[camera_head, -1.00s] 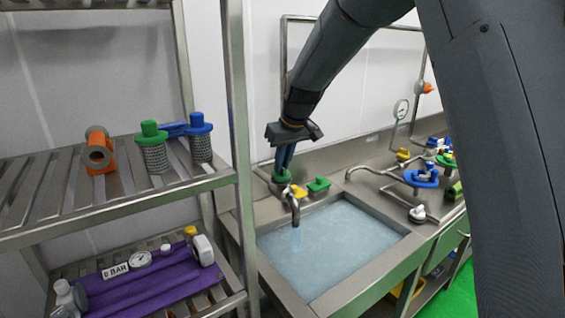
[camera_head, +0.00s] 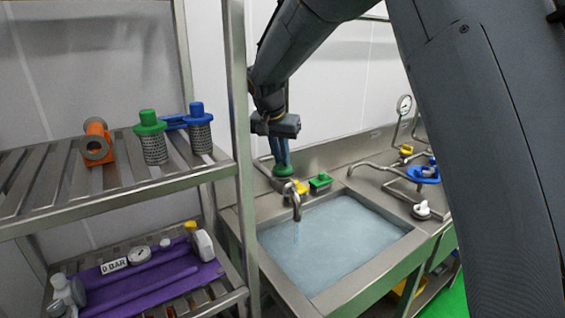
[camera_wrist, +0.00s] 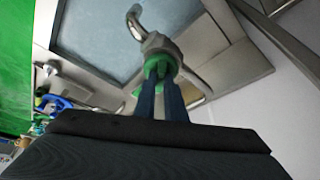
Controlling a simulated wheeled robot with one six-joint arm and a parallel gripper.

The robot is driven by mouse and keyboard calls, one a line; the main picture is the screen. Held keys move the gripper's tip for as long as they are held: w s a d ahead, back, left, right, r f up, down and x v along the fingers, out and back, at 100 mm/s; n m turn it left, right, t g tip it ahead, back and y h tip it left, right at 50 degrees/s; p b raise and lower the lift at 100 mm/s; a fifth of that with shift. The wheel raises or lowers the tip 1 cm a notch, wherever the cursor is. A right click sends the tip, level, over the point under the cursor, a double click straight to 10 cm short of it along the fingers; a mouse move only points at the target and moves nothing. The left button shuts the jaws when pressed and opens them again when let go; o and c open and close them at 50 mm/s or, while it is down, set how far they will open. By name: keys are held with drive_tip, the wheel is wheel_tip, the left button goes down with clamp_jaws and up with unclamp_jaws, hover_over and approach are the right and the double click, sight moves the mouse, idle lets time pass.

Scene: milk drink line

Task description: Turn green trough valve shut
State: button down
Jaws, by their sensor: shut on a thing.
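The green trough valve (camera_head: 283,170) sits at the base of the tap spout, at the back left corner of the water-filled trough (camera_head: 330,240). My gripper (camera_head: 281,155) reaches down onto it from above, its two blue fingers shut on the green handle. In the wrist view the green valve (camera_wrist: 158,68) lies between the fingertips of my gripper (camera_wrist: 161,88). The metal spout (camera_head: 297,204) hangs over the trough, and a pale stream falls from it into the water. The fingers partly hide the handle, so its exact angle is hard to tell.
A steel rack post (camera_head: 238,120) stands just left of my arm. A blue valve wheel (camera_head: 423,174) and a pressure gauge (camera_head: 404,104) are to the right.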

drive_tip(key=m+b, duration=0.1)
drive_tip(key=m+h, duration=0.1)
drive_tip(key=m, duration=0.1)
drive_tip(key=shift+w+a+m+g+b, duration=0.1)
drive_tip(key=shift+a+m+g+b, duration=0.05)
drive_tip(key=shift+m+g+b, duration=0.2)
drive_tip(key=shift+m+g+h+b, duration=0.4)
drive_tip(key=shift+m+g+h, duration=0.1)
drive_tip(key=shift+m, duration=0.95)
drive_tip(key=c, duration=1.8)
unclamp_jaws()
wheel_tip(320, 180, up, 10)
drive_tip(key=b, duration=0.2)
drive_tip(key=shift+b, duration=0.3)
